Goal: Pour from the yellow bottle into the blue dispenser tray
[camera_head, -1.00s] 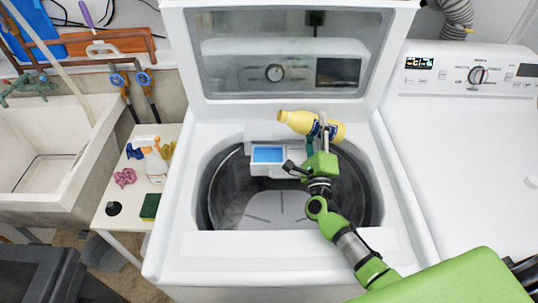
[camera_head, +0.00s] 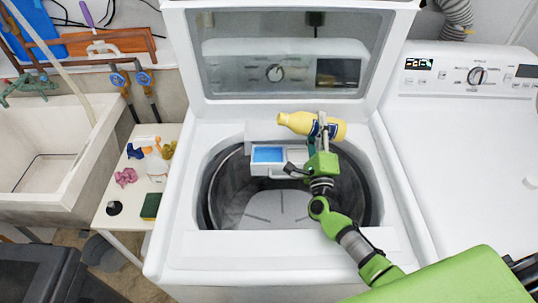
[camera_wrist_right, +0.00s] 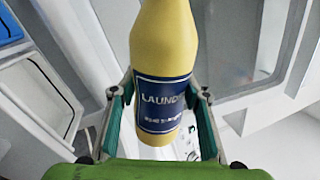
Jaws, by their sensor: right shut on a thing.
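The yellow bottle (camera_head: 297,122) with a dark blue label lies tipped almost level above the open washer tub, its narrow end pointing left. My right gripper (camera_head: 322,132) is shut on it around the label. In the right wrist view the bottle (camera_wrist_right: 165,45) sits between the two fingers of the gripper (camera_wrist_right: 160,112). The blue dispenser tray (camera_head: 268,154) is in a pulled-out white drawer, below and left of the bottle's narrow end. It also shows at the upper left of the wrist view (camera_wrist_right: 10,27). No liquid stream is visible. My left gripper is out of view.
The washer's lid (camera_head: 281,75) stands open behind the bottle. A second white machine (camera_head: 475,150) is at the right. A small white table (camera_head: 130,208) with a spray bottle (camera_head: 156,165) and sponges stands left, beside a sink (camera_head: 45,150).

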